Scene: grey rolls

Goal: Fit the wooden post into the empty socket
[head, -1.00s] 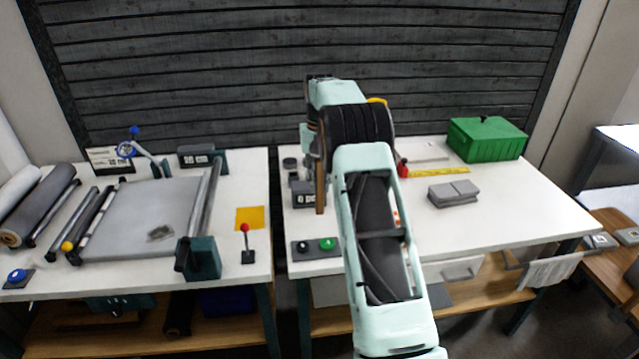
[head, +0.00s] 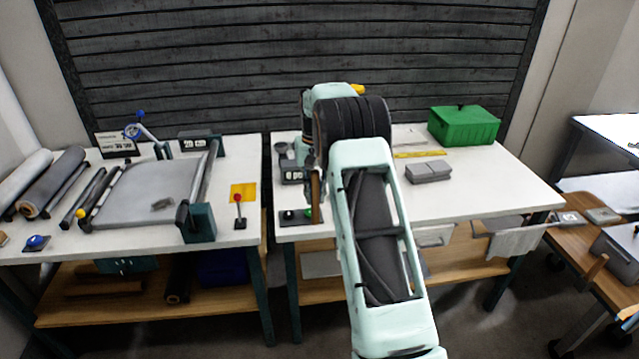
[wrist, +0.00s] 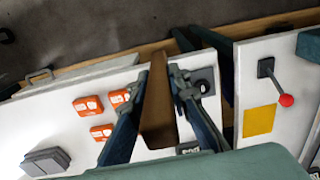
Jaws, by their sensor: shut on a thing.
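My gripper (wrist: 158,88) is shut on the wooden post (wrist: 157,112), a brown bar gripped between its two fingers in the wrist view. In the head view the post (head: 315,190) hangs roughly upright below my wrist, over the front left of the right-hand white table. The gripper itself is mostly hidden by my arm there. I cannot make out an empty socket with certainty. On the low wooden bench at far right lie a grey plate with a pale centre (head: 570,218), a second grey plate (head: 603,215) and a short brown wooden piece (head: 597,269).
The right table (head: 480,190) holds a green box (head: 463,125), a grey stack (head: 428,172) and a button pad (head: 292,217). Orange packs (wrist: 88,103) lie on it in the wrist view. The left table has a red-knobbed lever (head: 239,210) and a roller frame.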

